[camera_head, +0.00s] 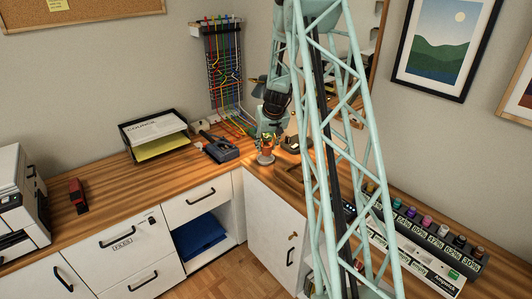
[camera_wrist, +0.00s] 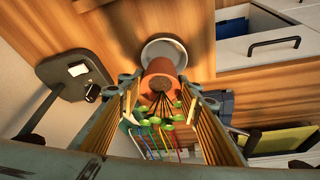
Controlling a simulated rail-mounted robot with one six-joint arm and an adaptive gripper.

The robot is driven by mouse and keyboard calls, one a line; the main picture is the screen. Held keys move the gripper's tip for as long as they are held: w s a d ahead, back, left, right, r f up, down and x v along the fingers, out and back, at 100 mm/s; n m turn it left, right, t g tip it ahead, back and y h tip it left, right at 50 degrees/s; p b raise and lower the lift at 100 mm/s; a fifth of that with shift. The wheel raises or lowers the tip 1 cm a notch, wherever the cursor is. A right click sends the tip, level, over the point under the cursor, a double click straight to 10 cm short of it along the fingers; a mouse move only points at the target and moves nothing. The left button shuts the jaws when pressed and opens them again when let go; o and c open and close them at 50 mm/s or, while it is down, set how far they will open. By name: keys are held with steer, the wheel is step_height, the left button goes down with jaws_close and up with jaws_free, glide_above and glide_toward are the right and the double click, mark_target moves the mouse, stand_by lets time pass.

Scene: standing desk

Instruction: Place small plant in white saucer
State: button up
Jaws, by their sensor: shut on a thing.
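The small plant, in an orange terracotta pot (camera_wrist: 160,82) with thin stems and green leaves, is between the fingers of my gripper (camera_wrist: 157,88). The fingers are shut on it, one on each side of the pot. The plant (camera_head: 267,144) also shows in the head view, just below my gripper (camera_head: 268,128) near the desk corner. The white saucer (camera_wrist: 163,49) lies on the wooden desk directly behind the pot's base in the wrist view; the pot hides part of it. The saucer (camera_head: 265,159) shows under the plant in the head view. Whether pot and saucer touch is unclear.
A dark device (camera_head: 221,150) sits left of the plant, with a black paper tray (camera_head: 155,135) further left. A cable rack (camera_head: 222,65) hangs on the corner wall behind. A dark, flat stand (camera_wrist: 75,74) is left of my gripper in the wrist view.

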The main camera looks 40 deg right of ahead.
mark_target(266, 151)
steer(key=shift+a+f+b, duration=0.15)
steer(key=shift+f+b, duration=0.2)
steer(key=shift+f, duration=1.2)
steer(key=shift+f, duration=0.2)
steer(key=o, duration=0.9)
steer(key=shift+r, duration=0.25)
steer(key=shift+p+v, duration=0.7)
steer(key=shift+v, duration=3)
